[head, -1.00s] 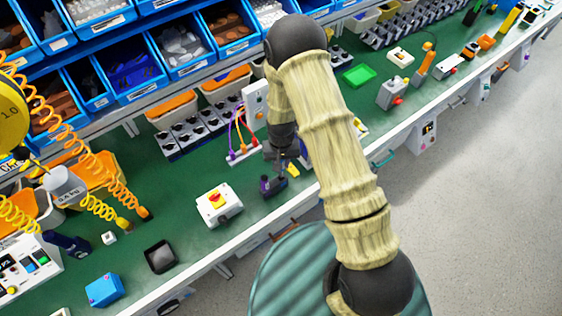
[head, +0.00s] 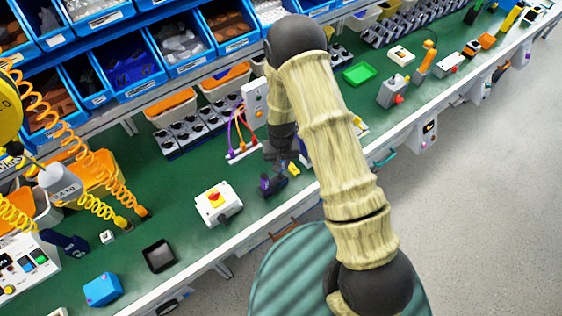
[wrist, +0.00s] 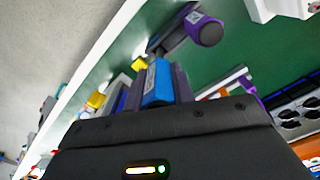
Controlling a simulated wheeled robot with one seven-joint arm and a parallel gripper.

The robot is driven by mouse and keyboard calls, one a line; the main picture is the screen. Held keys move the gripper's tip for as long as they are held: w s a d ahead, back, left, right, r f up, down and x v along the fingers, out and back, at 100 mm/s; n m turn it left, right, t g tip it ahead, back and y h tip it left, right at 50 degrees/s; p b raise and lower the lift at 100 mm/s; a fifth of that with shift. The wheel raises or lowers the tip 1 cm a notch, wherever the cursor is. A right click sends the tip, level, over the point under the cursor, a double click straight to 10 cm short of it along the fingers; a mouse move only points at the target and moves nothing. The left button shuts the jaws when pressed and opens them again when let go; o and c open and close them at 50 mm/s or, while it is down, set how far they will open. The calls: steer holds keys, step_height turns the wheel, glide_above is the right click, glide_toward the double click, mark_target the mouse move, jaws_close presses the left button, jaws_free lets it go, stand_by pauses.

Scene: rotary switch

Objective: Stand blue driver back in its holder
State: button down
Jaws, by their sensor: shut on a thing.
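My gripper (wrist: 157,88) is shut on the blue driver (wrist: 157,80), whose blue body with a pale label shows between the two dark fingers in the wrist view. I cannot tell which thing is the holder.
A white box with a red and yellow rotary switch (head: 217,202) sits left of my gripper. An upright panel with coloured cables (head: 255,103) stands behind it. A black tray (head: 159,256) and a blue box (head: 103,289) are farther left. Blue bins line the back.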

steer(key=shift+f+b, duration=2.2)
steer(key=shift+f, duration=0.8)
steer(key=c, duration=1.1)
jaws_free()
steer(key=shift+r, duration=0.1)
steer(key=shift+r, duration=0.1)
step_height(320, 180, up, 17)
steer(key=b, duration=0.3)
steer(key=shift+r, duration=0.1)
steer(key=shift+d, duration=0.1)
